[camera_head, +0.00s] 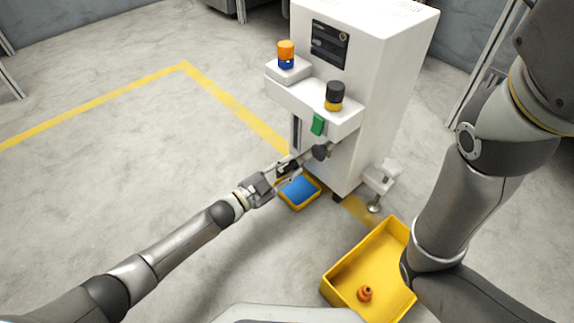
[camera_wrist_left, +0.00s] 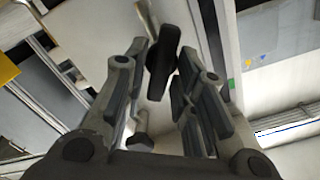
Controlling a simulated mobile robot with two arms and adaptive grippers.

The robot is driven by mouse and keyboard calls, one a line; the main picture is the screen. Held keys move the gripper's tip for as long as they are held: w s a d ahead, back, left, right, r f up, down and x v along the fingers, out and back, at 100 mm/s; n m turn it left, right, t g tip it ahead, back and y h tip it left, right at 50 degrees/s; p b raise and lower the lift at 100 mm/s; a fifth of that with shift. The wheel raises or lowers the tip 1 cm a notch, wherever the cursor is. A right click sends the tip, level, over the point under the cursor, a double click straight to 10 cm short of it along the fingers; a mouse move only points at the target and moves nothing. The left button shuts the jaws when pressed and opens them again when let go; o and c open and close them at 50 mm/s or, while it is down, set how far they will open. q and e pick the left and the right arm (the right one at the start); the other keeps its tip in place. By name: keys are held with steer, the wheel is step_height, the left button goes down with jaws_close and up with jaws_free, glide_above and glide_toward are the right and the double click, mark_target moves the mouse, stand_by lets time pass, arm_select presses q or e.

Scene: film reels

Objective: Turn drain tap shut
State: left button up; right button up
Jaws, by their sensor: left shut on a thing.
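The drain tap's dark handle (camera_wrist_left: 163,62) sits between my left gripper's two fingers (camera_wrist_left: 160,88) in the left wrist view, with a pale metal stem beyond it. In the head view my left gripper (camera_head: 287,170) is shut on this handle low at the front of the white machine (camera_head: 385,95). The fingers hide part of the handle there, so its exact angle is hard to tell. A dark round knob (camera_head: 320,152) shows just right of the fingertips. My right arm shows at the right; its gripper is out of view.
A yellow tray with blue inside (camera_head: 299,190) is on the floor below my left gripper. A larger yellow bin (camera_head: 340,262) holds an orange piece (camera_head: 365,293). Orange-blue (camera_head: 286,52) and black-yellow (camera_head: 334,96) parts stand on the machine's ledges. The floor at left is clear.

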arm_select(q)
steer(key=m, duration=1.1)
steer(key=shift+s+d+f, duration=0.15)
steer(key=shift+f, duration=0.25)
steer(key=o, duration=0.8)
steer(key=shift+c, duration=0.2)
steer(key=v, duration=1.2)
steer(key=shift+r, duration=0.1)
